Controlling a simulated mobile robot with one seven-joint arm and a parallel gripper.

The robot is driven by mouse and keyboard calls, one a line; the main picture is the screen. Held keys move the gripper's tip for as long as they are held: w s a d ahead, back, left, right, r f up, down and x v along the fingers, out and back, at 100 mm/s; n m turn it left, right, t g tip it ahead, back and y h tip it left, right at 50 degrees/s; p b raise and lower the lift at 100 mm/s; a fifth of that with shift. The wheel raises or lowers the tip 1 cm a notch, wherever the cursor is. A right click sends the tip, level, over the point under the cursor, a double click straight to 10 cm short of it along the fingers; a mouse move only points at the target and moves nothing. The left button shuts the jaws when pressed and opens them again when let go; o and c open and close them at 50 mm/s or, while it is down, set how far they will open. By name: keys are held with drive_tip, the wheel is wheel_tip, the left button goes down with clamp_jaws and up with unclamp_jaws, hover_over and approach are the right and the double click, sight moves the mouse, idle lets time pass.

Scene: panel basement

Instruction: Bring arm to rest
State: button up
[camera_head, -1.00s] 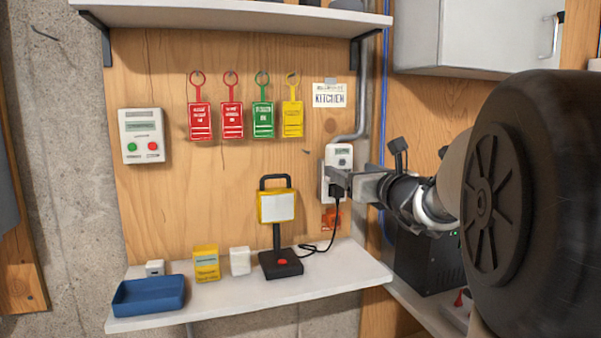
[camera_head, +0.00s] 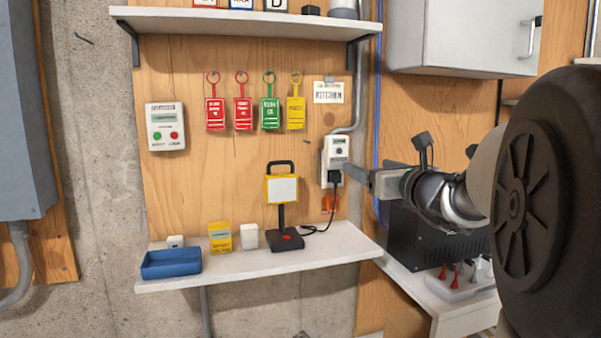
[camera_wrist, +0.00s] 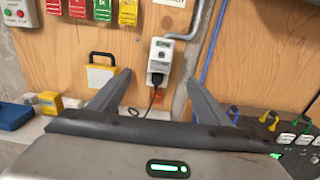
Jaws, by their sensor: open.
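My gripper (camera_head: 352,177) is at the end of my arm on the right of the head view, in front of the wooden panel. In the wrist view its two fingers (camera_wrist: 155,95) are spread apart with nothing between them. Beyond them is a white wall socket (camera_head: 336,155) with a black plug (camera_head: 335,178) in it; both also show in the wrist view, as the socket (camera_wrist: 161,55) and the plug (camera_wrist: 157,79). A black cord runs from the plug to a yellow lamp (camera_head: 282,190) on the low shelf. The gripper is apart from the plug.
The low white shelf (camera_head: 320,255) holds a blue tray (camera_head: 170,263), a yellow box (camera_head: 220,238) and small white boxes. Several tags hang above. A black box (camera_head: 425,245) stands right, below my arm. A grey cabinet (camera_head: 460,35) hangs at upper right. A grey panel (camera_head: 22,110) is at left.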

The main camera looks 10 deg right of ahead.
drive_tip(key=s+a+f+n+g+y, duration=0.2)
drive_tip(key=s+a+n+y, duration=0.1)
drive_tip(key=a+n, duration=0.4)
drive_tip(key=s+a+f+n+g+y, duration=0.2)
drive_tip(key=s+a+n, duration=0.25)
drive_tip(key=a, duration=0.55)
drive_tip(key=s+a+f+n+g, duration=0.4)
drive_tip(key=s+a+f+n, duration=0.25)
drive_tip(key=s+n, duration=0.2)
drive_tip(key=s+d+f+n+g+h, duration=0.4)
drive_tip(key=s+f+n+h, duration=0.2)
drive_tip(key=s+f+n, duration=0.7)
wheel_tip(320, 180, up, 20)
drive_tip(key=s+n+p, duration=0.1)
drive_tip(key=n+p, duration=0.1)
drive_tip(key=p, duration=1.6)
drive_tip(key=shift+s+d+r, duration=0.25)
drive_tip(key=shift+s+d, duration=0.15)
drive_tip(key=shift+c, duration=0.4)
